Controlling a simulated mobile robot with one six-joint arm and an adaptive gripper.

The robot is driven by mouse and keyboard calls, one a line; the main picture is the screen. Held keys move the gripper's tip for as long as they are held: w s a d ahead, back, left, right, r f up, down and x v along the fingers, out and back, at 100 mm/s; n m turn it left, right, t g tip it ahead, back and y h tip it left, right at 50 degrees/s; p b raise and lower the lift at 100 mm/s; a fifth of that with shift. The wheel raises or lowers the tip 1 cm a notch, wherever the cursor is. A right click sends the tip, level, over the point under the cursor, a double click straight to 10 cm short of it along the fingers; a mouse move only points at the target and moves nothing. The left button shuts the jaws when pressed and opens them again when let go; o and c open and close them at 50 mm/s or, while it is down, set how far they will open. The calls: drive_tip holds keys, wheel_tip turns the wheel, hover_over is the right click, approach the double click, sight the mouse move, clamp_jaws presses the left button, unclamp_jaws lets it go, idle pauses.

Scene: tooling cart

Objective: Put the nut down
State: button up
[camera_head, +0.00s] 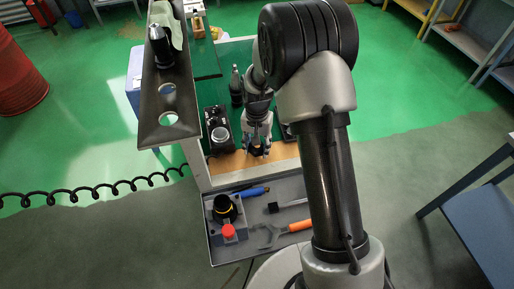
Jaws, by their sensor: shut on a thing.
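My gripper (257,150) is in the middle of the picture, pointing down over the wooden strip (225,168) at the cart's near end. Its fingers are shut on a small dark thing, which I take to be the nut; it is too small and too covered by the fingers to make out its shape. I cannot tell whether it touches the wood or is held just above it.
Left of my gripper stands a black holder (218,128) with a round metal piece. A dark bottle-shaped tool holder (236,85) stands behind. In front, a grey tray (285,190) holds a blue-handled tool (251,192), an orange-handled wrench (299,226) and a red-button box (228,232).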

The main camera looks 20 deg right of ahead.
drive_tip(key=shift+f, duration=0.2)
drive_tip(key=shift+f, duration=0.1)
drive_tip(key=shift+f+b, duration=0.4)
drive_tip(key=shift+f, duration=0.1)
drive_tip(key=o, duration=1.4)
drive_tip(key=shift+f, duration=0.1)
